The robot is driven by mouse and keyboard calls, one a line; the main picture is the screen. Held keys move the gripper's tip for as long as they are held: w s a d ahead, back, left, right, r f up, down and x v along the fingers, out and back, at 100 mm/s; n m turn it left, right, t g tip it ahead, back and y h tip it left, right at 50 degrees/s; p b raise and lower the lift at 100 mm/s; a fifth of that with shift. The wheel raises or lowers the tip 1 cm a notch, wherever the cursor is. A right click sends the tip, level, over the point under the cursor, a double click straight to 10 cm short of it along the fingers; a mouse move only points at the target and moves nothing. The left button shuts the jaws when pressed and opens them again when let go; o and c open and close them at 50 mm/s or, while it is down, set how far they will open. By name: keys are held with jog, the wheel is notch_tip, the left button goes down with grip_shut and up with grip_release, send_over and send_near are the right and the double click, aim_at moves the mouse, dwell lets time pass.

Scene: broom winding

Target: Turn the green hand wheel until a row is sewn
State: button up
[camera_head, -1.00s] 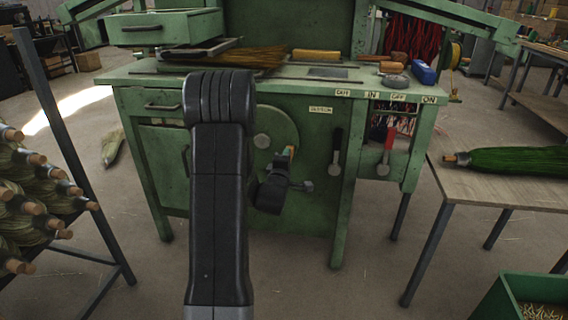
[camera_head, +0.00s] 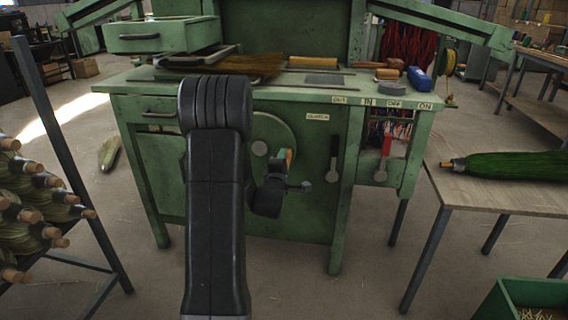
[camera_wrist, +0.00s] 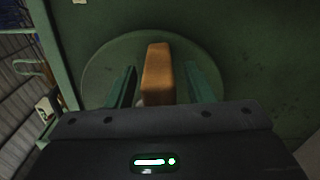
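The green hand wheel (camera_head: 281,128) is a round disc on the front of the green machine, partly hidden by my arm. Its orange-brown handle (camera_head: 288,156) sticks out to the right of the hub. My gripper (camera_head: 287,160) is at this handle. In the wrist view the handle (camera_wrist: 157,75) stands between my two fingers, with the wheel (camera_wrist: 100,68) behind it. A gap shows on each side of the handle, wider on the right, so my gripper (camera_wrist: 163,85) looks open around it. The broom (camera_head: 225,64) lies on the machine top, its left part beside a dark clamp.
Black (camera_head: 334,155) and red (camera_head: 385,155) levers hang on the machine front, right of the wheel. A side table (camera_head: 500,196) with a green broom (camera_head: 515,165) stands at right. A rack of brooms (camera_head: 62,150) stands at left. A green bin (camera_head: 530,290) is at lower right.

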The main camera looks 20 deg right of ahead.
jog(key=p+v, duration=0.1)
jog(key=v, duration=1.2)
jog(key=shift+s+a+p, duration=0.25)
jog(key=shift+s+p, duration=0.05)
jog(key=shift+s, duration=0.05)
jog(key=shift+w, duration=0.1)
jog(key=b+x, duration=0.1)
jog(key=x, duration=1.2)
jog(key=shift+w+d+b, duration=0.25)
jog(key=shift+d+b, duration=0.05)
jog(key=shift+s, duration=0.1)
